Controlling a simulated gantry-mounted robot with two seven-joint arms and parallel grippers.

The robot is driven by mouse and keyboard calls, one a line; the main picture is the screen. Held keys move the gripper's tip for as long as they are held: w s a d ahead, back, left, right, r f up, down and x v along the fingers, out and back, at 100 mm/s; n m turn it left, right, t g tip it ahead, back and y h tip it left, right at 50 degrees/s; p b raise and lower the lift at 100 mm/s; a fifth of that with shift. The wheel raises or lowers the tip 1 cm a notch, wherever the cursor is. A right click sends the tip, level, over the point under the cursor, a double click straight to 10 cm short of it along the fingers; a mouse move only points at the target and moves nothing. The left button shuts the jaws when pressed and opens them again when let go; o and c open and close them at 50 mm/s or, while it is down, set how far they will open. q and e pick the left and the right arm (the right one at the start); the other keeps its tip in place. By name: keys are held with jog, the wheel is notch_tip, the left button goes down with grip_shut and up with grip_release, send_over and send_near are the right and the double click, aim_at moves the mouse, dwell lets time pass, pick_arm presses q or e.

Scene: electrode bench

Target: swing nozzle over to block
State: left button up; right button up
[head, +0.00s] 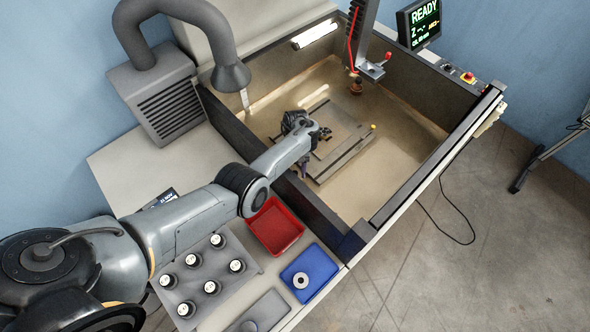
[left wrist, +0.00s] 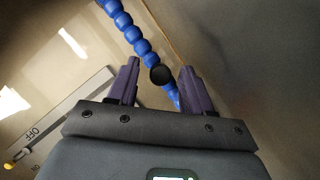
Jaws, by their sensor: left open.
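In the left wrist view a blue segmented nozzle hose (left wrist: 133,37) slants down from the top left into the gap between the purple fingers of my left gripper (left wrist: 158,82). The fingers are apart, one on each side of the hose. A round black piece shows by the hose between them; I cannot tell whether anything touches. In the head view my left gripper (head: 303,168) is over the tank beside the work table (head: 345,158), and I cannot make out the nozzle there. No block is clear; a flat tan piece on the table is partly hidden by my arm.
The tank wall (head: 408,190) runs along the right. A red-cabled machine head (head: 357,85) hangs above the table. A grey extraction hose (head: 232,75) hangs at the left. A red tray (head: 275,226) and a blue tray (head: 322,267) sit outside in front. The tank's right floor is clear.

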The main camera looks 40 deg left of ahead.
pick_arm(q)
grip_shut()
jog(key=shift+w, duration=0.1)
pick_arm(e)
jog(key=shift+d+f, duration=0.1)
jog(key=shift+d, duration=0.05)
